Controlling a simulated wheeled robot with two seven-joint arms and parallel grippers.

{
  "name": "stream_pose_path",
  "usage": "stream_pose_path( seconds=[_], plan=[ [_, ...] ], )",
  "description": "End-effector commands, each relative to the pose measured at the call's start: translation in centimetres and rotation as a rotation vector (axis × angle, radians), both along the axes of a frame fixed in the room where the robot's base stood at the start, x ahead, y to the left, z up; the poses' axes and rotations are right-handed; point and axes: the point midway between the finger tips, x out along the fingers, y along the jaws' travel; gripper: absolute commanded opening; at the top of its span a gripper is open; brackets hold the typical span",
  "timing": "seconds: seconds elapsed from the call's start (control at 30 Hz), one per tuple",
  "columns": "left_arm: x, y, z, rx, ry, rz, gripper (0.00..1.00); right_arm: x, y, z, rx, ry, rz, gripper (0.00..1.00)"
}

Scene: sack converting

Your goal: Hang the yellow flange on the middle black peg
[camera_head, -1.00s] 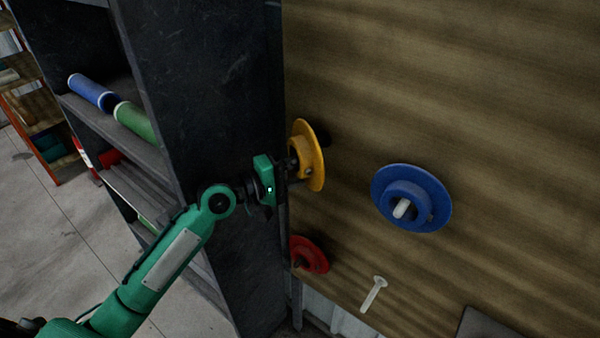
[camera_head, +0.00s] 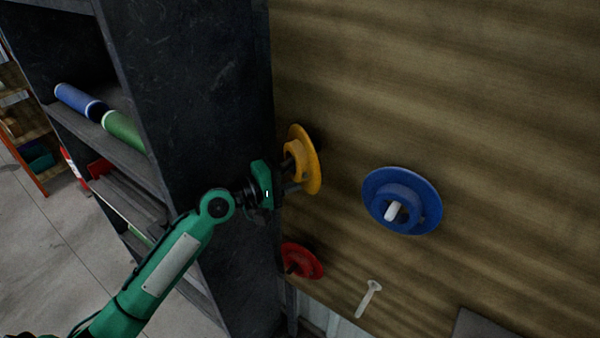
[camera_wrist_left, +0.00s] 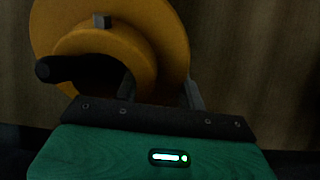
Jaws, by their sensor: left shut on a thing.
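The yellow flange (camera_head: 308,165) is close to the wooden board at the left, its disc side toward the board. It also fills the upper left of the left wrist view (camera_wrist_left: 165,30). My left gripper (camera_head: 290,176) is shut on the flange's hub side, one finger by the hub wall and the other near the disc's edge. A black peg (camera_wrist_left: 62,69) passes through the flange's opening, its rounded end sticking out toward me. The peg's base is hidden behind the flange. My right gripper is not in view.
A blue flange (camera_head: 420,207) hangs on a white peg to the right. A red flange (camera_head: 303,261) hangs below on a dark peg. An empty white peg (camera_head: 368,298) stands lower right. A dark shelf (camera_head: 215,120) with blue and green rolls stands close left of the board (camera_head: 440,90).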

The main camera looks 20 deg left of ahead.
Motion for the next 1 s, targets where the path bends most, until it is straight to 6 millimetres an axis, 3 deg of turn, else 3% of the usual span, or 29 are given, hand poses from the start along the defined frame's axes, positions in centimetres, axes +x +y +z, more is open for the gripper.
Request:
stream_pose_path(
  seconds=[0.23, 0.27, 0.37, 0.73, 1.0],
  plan=[
    [0.0, 0.0, 0.3, -0.003, -0.006, 0.001, 0.00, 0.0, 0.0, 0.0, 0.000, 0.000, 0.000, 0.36],
    [0.0, 0.0, 0.3, -0.003, -0.006, 0.001, 0.46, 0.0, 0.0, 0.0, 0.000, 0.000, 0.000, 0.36],
    [0.0, 0.0, 0.3, -0.003, -0.004, 0.001, 0.66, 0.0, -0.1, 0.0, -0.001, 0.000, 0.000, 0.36],
    [-0.3, 0.4, -0.3, 0.002, 0.002, 0.000, 0.66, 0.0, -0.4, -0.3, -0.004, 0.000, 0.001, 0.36],
    [-3.5, 3.7, -0.6, 0.005, 0.001, 0.002, 0.66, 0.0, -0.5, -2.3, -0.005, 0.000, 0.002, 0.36]
  ],
)
